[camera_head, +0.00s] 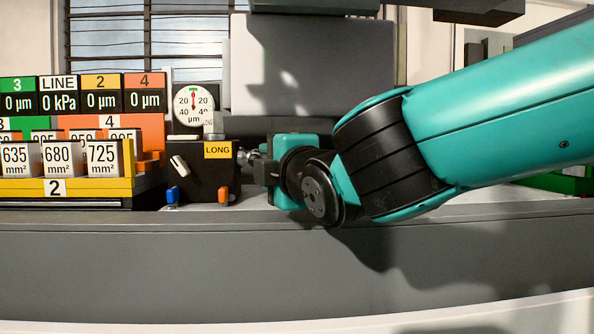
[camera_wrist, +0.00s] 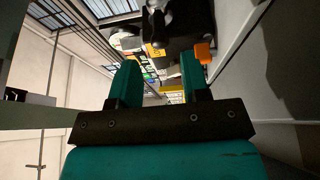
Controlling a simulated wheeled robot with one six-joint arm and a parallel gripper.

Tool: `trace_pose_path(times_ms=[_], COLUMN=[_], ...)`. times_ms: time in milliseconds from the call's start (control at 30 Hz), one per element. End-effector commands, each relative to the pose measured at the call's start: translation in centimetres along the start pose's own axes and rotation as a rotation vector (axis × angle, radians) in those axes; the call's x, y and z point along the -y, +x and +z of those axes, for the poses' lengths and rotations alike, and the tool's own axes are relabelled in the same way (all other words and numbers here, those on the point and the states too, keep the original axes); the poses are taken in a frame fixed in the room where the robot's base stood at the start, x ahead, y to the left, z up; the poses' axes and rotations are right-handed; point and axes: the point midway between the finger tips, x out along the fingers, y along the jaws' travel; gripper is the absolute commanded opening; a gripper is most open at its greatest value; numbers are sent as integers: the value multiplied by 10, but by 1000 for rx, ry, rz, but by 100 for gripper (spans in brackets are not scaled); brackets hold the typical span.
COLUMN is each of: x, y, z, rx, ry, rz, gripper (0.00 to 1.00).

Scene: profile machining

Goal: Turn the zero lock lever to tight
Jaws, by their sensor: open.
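A black block (camera_head: 205,178) with a yellow LONG label stands on the bench, with a round dial gauge (camera_head: 193,105) above it. A short white lever (camera_head: 179,163) sits tilted on its front face, and a metal fitting (camera_head: 248,155) sticks out of its right side. I cannot tell which is the zero lock lever. My gripper (camera_head: 264,166) is just right of the block, close to the metal fitting. In the wrist view my gripper (camera_wrist: 160,78) has its two teal fingers apart with nothing gripped between them. Whether a finger touches the fitting is hidden.
Blue (camera_head: 172,196) and orange (camera_head: 223,195) tabs are at the block's lower front. Yellow (camera_head: 100,188) and orange (camera_head: 150,135) racks with number cards stand to the left. A grey panel (camera_head: 310,70) rises behind. The grey bench front (camera_head: 200,265) is clear.

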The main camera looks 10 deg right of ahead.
Motion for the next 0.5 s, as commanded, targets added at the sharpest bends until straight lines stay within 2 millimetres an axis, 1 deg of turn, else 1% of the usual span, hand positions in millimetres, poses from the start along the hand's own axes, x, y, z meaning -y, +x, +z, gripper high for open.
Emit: trace_pose_path(times_ms=[33, 200, 333, 500], x=[-1, 0, 0, 0], y=[-15, -54, -74, -86], z=[-2, -2, -2, 0], rx=[-6, -5, -5, 0], ry=[1, -1, -1, -1], rz=[1, 0, 0, -1], gripper=[43, 43, 43, 43])
